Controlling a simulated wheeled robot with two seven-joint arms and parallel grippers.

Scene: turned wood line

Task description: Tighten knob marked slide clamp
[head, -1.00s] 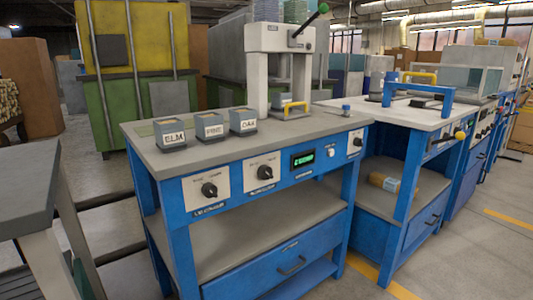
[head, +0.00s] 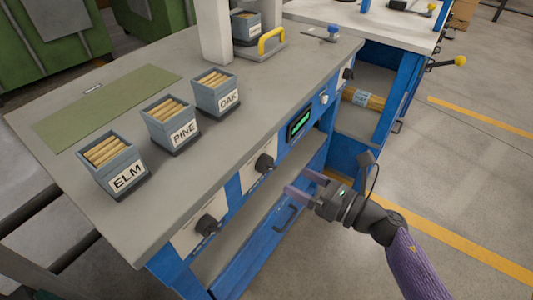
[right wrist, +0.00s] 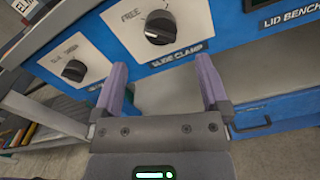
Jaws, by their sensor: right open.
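The slide clamp knob (right wrist: 160,27) is a black round knob on a white plate, with "FREE" printed at its upper left and the label "SLIDE CLAMP" below. In the head view it is the knob (head: 264,163) nearer the green display. My right gripper (head: 301,183) is open and empty in front of the bench's front panel, below and to the right of that knob. In the right wrist view the open fingers (right wrist: 161,66) point toward the panel below the knob, apart from it. My left gripper is out of view.
A second black knob (head: 207,225) sits left of it on the same panel. Bins of wood sticks marked ELM (head: 114,165), PINE (head: 171,124) and OAK (head: 216,93) stand on the bench top. A drawer handle (head: 285,219) is below. Floor to the right is clear.

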